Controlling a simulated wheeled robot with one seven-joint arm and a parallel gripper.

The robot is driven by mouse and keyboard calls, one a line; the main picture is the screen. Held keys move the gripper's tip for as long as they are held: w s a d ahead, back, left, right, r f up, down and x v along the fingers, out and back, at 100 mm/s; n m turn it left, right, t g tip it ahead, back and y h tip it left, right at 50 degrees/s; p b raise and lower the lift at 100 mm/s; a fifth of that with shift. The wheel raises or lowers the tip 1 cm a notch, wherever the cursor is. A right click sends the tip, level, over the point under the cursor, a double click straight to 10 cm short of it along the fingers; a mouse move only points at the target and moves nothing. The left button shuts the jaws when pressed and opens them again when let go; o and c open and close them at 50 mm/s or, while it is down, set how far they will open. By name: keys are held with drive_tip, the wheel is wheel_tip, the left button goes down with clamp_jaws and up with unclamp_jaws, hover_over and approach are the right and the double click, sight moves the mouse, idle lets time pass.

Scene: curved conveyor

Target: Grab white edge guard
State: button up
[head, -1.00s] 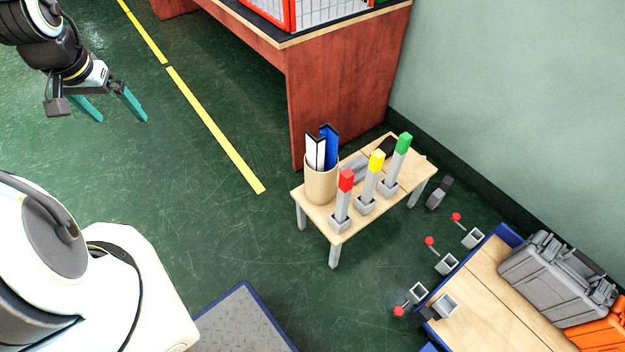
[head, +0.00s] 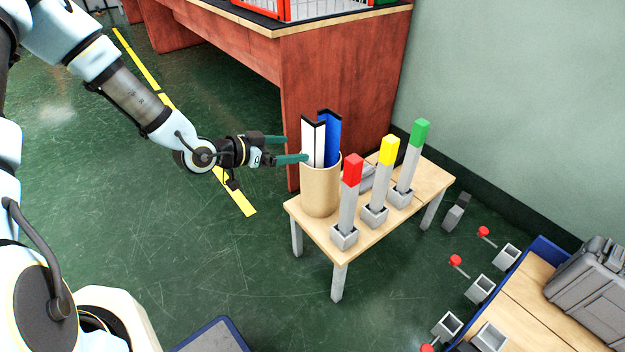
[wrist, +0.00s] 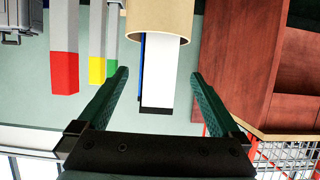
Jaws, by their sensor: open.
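The white edge guard (head: 313,143) stands upright in a tan cylindrical holder (head: 320,190), beside a blue edge guard (head: 329,138). My gripper (head: 294,149) is open, just left of the white guard and near the holder's rim. In the wrist view the white guard (wrist: 170,75) sticks out of the holder (wrist: 160,18) and lies between my two open fingers (wrist: 158,85), with a gap on each side. A thin strip of the blue guard (wrist: 141,65) shows beside it. The lower parts of both guards are hidden in the holder.
The holder stands on a small wooden table (head: 335,233). Red (head: 350,195), yellow (head: 381,180) and green-topped (head: 408,160) posts stand in grey sockets to its right. A reddish wooden bench (head: 345,95) is behind. Open floor lies to the left.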

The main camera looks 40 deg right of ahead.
sight(328, 144)
drive_tip(key=x, duration=1)
drive_tip(key=shift+d+r+b, duration=0.15)
drive_tip(key=shift+d+b, duration=0.1)
drive_tip(key=shift+b, duration=0.15)
clamp_jaws()
idle(0.4)
